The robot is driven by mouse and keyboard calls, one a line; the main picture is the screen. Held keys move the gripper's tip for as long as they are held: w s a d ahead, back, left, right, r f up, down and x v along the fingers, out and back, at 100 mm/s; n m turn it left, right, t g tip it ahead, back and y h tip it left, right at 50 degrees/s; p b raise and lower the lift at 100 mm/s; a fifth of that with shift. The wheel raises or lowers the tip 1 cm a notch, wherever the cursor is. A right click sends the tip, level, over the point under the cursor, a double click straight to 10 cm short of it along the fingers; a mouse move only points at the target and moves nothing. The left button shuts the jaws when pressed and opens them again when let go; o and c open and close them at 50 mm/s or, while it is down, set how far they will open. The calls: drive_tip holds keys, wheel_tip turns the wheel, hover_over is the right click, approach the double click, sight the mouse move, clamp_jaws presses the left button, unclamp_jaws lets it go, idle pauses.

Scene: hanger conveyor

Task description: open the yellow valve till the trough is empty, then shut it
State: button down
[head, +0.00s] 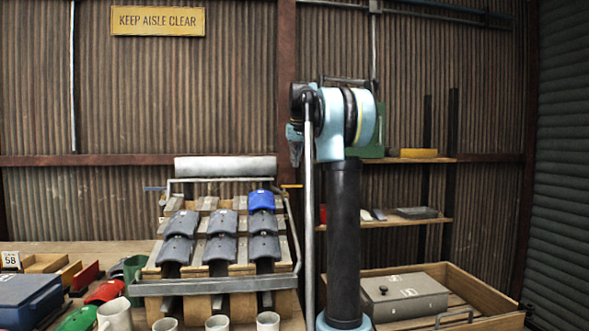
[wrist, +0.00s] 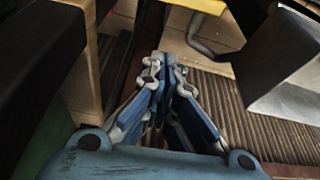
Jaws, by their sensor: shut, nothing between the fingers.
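A small yellow bar (head: 291,186), apparently the valve handle, shows in the head view at the right end of the rack's top, just left of my arm. A grey trough (head: 225,167) lies across the top of the sloped rack; its inside is hidden, so its contents cannot be told. My gripper (head: 295,158) hangs left of my arm, above the yellow bar, partly hidden. In the wrist view my gripper (wrist: 166,62) has its blue fingers together with nothing between them.
Below the trough, dark tiles (head: 223,222) and one blue tile (head: 261,201) lie on the rack. A grey gutter (head: 215,285) runs along its front above several cups. A blue bar (head: 153,189) sits at the rack's left. Shelves (head: 400,222) stand behind my arm.

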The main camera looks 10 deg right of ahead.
wheel_tip(320, 180, down, 8)
drive_tip(key=s, duration=0.1)
drive_tip(key=shift+s, duration=0.15)
idle(0.5)
drive_tip(key=shift+s+d, duration=0.15)
drive_tip(key=shift+s, duration=0.5)
drive_tip(key=shift+w, duration=0.15)
